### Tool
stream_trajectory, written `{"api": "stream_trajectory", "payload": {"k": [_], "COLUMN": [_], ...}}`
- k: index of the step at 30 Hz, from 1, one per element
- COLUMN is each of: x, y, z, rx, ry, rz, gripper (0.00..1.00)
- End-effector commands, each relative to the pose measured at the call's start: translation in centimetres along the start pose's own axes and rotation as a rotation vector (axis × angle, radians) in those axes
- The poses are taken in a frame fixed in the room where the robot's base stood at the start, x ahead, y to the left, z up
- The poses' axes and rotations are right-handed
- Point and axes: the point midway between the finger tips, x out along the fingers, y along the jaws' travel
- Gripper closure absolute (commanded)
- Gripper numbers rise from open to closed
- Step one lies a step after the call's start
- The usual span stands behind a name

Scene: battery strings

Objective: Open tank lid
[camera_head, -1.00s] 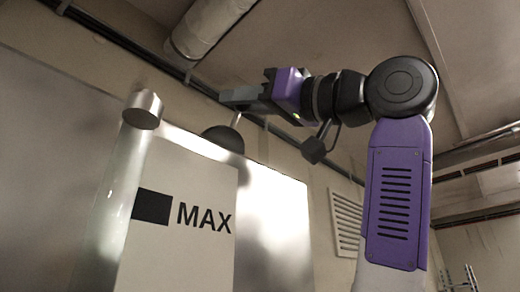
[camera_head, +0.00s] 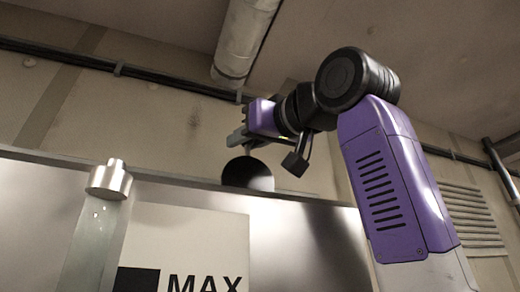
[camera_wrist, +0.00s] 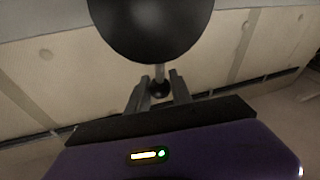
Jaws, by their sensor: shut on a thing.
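The metal tank (camera_head: 310,228) fills the lower part of the head view, with a white panel marked MAX. The dark round lid (camera_head: 248,175) shows at the tank's top edge; its lower part may be hidden. In the wrist view the lid (camera_wrist: 150,25) is a large black disc at the top. A thin stem runs from it to a small black knob (camera_wrist: 159,89). My gripper (camera_head: 238,140) is above the lid. In the wrist view my gripper's fingers (camera_wrist: 159,88) are closed around the knob. Whether the lid is clear of the tank cannot be told.
A clear vertical tube with a metal cap (camera_head: 110,180) stands in front of the tank at the left. A thick pipe (camera_head: 243,40) runs along the ceiling, and a dark conduit (camera_head: 60,52) along the wall. A vent (camera_head: 470,215) is at the right.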

Motion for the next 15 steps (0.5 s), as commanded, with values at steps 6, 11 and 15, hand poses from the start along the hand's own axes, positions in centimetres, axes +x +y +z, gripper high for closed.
{"api": "stream_trajectory", "payload": {"k": [6, 11, 15], "x": [0.99, 1.20, 1.24], "y": [0.15, 0.14, 0.15], "z": [0.89, 1.09, 1.17], "rx": [0.018, 0.022, 0.023], "ry": [-0.072, -0.087, -0.090], "rz": [-0.003, -0.004, -0.004], "gripper": [1.00, 1.00, 1.00]}}
